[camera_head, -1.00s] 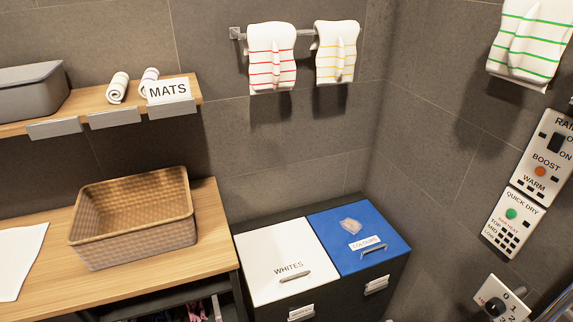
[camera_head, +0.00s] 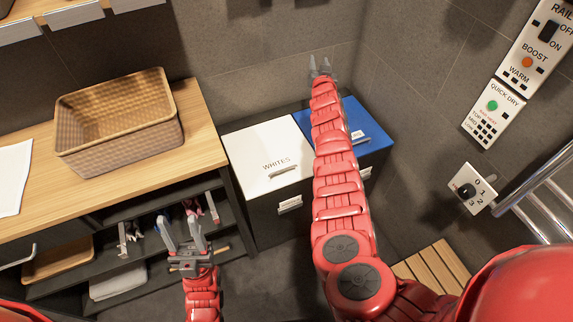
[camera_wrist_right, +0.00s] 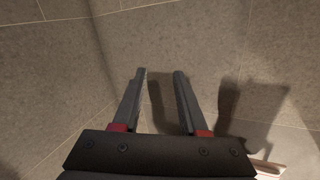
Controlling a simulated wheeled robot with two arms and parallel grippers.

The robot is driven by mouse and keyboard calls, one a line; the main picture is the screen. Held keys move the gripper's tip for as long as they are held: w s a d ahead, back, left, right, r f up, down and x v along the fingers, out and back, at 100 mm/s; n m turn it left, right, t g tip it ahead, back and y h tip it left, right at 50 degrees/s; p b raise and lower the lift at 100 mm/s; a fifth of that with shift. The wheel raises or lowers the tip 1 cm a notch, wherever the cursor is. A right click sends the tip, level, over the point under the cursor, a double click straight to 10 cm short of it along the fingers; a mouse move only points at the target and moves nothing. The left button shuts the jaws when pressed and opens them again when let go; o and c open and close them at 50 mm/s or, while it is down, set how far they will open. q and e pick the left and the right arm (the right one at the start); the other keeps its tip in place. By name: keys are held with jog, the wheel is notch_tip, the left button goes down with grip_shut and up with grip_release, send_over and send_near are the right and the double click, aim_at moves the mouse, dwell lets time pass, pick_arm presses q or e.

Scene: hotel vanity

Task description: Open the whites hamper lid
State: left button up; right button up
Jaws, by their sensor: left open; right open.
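The whites hamper lid (camera_head: 262,147) is white, marked WHITES, and lies flat and closed, with a small handle (camera_head: 284,171) near its front edge. The blue colours lid (camera_head: 360,122) is beside it on the right, also closed and partly hidden by my right arm. My right gripper (camera_head: 320,64) is open and empty, raised past the back of the hampers near the wall; in the right wrist view its fingers (camera_wrist_right: 160,75) face bare tiles. My left gripper (camera_head: 183,228) is open and empty, low in front of the shelves, left of the hamper.
A wicker basket (camera_head: 120,135) stands on the wooden counter (camera_head: 200,120) left of the hamper. Open shelves below hold folded items. A switch panel (camera_head: 471,188) and a metal rail (camera_head: 535,185) are on the right. A slatted wooden mat (camera_head: 435,268) lies on the floor.

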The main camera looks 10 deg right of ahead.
jog(key=d+m+g+h, duration=0.2)
jog(key=m+g, duration=0.1)
jog(key=m+g+y+b, duration=0.2)
jog(key=m+g+y, duration=0.2)
jog(key=m+g, duration=0.6)
send_over(286, 169)
jog(key=s+d, duration=0.1)
jog(key=s, duration=0.2)
notch_tip(286, 169, down, 15)
jog(key=n+g, duration=0.2)
jog(key=b+x, duration=0.2)
jog(key=x, duration=1)
jog(key=shift+w+a+f, duration=0.1)
jog(key=shift+a+f, duration=0.15)
jog(key=shift+f, duration=0.4)
